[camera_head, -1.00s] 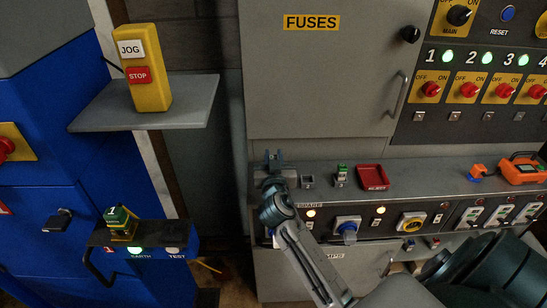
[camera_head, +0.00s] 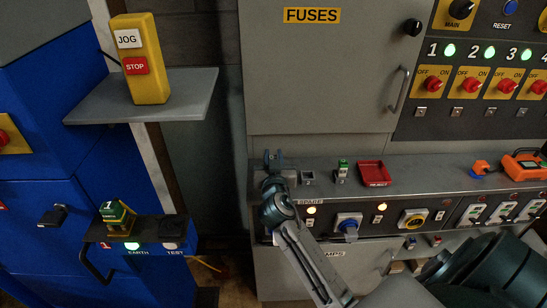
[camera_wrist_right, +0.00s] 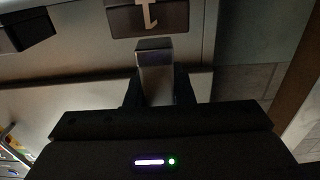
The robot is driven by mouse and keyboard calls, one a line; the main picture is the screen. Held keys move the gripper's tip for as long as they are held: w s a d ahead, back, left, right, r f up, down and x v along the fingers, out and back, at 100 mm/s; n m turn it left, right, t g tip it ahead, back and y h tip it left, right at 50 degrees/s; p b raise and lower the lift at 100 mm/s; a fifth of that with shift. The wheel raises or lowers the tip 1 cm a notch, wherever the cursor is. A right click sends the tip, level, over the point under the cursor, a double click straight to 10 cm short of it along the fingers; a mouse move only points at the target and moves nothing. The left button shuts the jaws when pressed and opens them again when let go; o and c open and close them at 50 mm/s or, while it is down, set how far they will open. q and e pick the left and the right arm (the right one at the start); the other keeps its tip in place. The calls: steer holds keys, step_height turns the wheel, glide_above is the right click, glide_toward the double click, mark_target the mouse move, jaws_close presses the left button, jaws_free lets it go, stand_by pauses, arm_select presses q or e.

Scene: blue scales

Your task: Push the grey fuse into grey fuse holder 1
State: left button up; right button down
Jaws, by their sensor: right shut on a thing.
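My right gripper (camera_head: 273,157) is at the left end of the grey ledge, below the shut FUSES door. In the right wrist view, its two dark fingers (camera_wrist_right: 160,88) are shut on a small grey block (camera_wrist_right: 155,68), which I take to be the grey fuse. In the head view the fuse cannot be told apart from the fingers. A small grey socket (camera_head: 308,177) sits on the ledge right of the gripper. I cannot tell which thing is grey fuse holder 1. My left gripper is not in view.
A green-topped fuse (camera_head: 342,170) and a red tray (camera_head: 373,174) stand further right on the ledge. The FUSES cabinet (camera_head: 320,80) rises behind it. A blue machine (camera_head: 35,215) and a shelf with a yellow control box (camera_head: 145,85) are at left, beyond a gap.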

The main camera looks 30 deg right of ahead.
steer(key=shift+b, duration=0.65)
stand_by(1.4)
steer(key=shift+f+b, duration=1.3)
steer(key=c, duration=1.2)
jaws_free()
steer(key=shift+o, duration=0.2)
steer(key=b+v, duration=0.1)
steer(key=v, duration=0.9)
steer(key=shift+s+a+b, duration=0.2)
steer(key=shift+s+b, duration=0.1)
steer(key=shift+s, duration=0.05)
